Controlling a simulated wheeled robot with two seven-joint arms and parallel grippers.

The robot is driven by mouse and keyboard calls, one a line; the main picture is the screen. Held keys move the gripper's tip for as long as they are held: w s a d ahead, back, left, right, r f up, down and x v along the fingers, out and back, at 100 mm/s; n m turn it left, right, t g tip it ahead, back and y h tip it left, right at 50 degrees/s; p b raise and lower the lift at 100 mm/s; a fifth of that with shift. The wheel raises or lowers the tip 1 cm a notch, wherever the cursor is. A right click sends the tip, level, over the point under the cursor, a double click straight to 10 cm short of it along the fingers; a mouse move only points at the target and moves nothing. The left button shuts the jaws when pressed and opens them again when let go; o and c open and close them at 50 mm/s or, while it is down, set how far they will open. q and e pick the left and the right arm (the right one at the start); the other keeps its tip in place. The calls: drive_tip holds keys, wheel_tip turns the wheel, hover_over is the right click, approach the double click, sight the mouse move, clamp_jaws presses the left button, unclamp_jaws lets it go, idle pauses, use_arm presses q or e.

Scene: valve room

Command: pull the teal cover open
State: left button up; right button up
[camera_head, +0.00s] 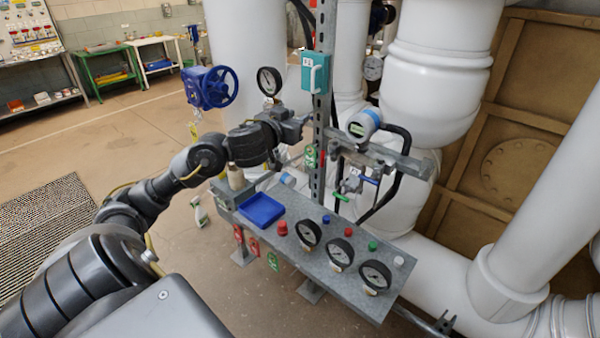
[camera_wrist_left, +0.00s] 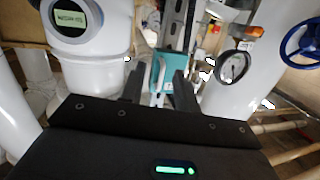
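The teal cover (camera_head: 315,73) is a small box with a white bar handle on its front, mounted on a perforated grey upright post. It looks closed. In the left wrist view the teal cover (camera_wrist_left: 178,66) is straight ahead, with its handle (camera_wrist_left: 157,76) in line with the gap between my fingers. My left gripper (camera_head: 299,124) is below the cover in the head view, apart from it. In the wrist view its two dark fingers (camera_wrist_left: 160,88) stand apart with nothing visible held between them. My right gripper does not show.
A grey panel (camera_head: 322,262) with gauges, coloured knobs and a blue tray (camera_head: 261,209) lies below my left arm. A blue handwheel (camera_head: 212,87) and a gauge (camera_head: 269,81) are left of the post. A round transmitter (camera_head: 364,124) and white pipes stand to the right.

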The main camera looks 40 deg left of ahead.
use_arm(q)
drive_tip(key=s+d+f+g, duration=0.1)
drive_tip(key=d+f, duration=0.1)
drive_tip(key=f, duration=0.5)
drive_tip(key=s+d+f+g, duration=0.1)
drive_tip(key=d+f, duration=0.1)
drive_tip(key=f, duration=0.4)
drive_tip(key=shift+s+f+m+g, duration=0.35)
drive_tip(key=shift+s+m+g, duration=0.05)
drive_tip(key=shift+d, duration=0.1)
